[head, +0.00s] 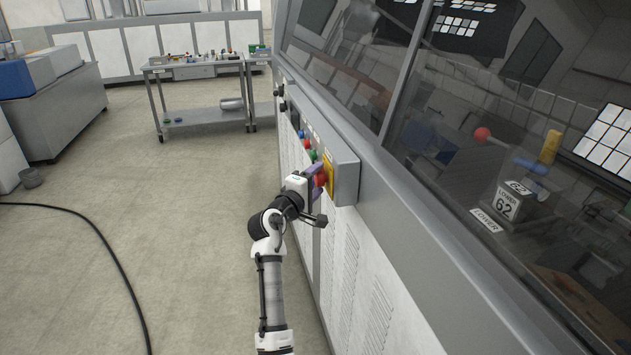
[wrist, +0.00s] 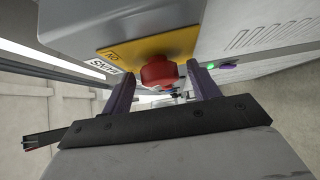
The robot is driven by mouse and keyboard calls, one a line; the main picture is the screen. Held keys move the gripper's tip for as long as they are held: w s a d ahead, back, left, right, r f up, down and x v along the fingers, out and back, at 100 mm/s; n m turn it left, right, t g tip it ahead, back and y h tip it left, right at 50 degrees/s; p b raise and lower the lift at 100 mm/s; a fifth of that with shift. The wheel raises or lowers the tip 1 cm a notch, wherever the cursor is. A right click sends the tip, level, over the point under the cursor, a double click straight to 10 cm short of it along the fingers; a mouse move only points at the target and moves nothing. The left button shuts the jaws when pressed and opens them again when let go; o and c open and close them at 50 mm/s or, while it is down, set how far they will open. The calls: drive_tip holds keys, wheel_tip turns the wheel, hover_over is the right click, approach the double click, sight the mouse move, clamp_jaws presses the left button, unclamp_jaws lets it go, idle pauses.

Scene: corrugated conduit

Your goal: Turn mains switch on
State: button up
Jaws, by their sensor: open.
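The mains switch is a red knob (wrist: 158,72) on a yellow plate (wrist: 150,46) fixed to a grey control box. A label reading "MAINS" and "ON" (wrist: 106,60) lies beside it, seen upside down in the wrist view. In the head view the red knob (head: 320,180) and the yellow plate (head: 329,172) are at the near end of the box. My gripper (wrist: 161,76) is open, with one purple finger on each side of the knob. I cannot tell whether the fingers touch it. My gripper also shows in the head view (head: 315,184), where it partly hides the knob.
The control box (head: 346,181) juts from a long machine with large windows. Other coloured buttons (head: 307,146) sit farther along it. A small green light (wrist: 228,66) shows right of my gripper. A cable (head: 105,245) lies on the open floor at left; a metal table (head: 200,66) stands behind.

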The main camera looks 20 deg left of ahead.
drive_tip(key=shift+c, duration=0.4)
drive_tip(key=c, duration=0.9)
drive_tip(key=shift+o, duration=0.2)
drive_tip(key=shift+f, duration=0.1)
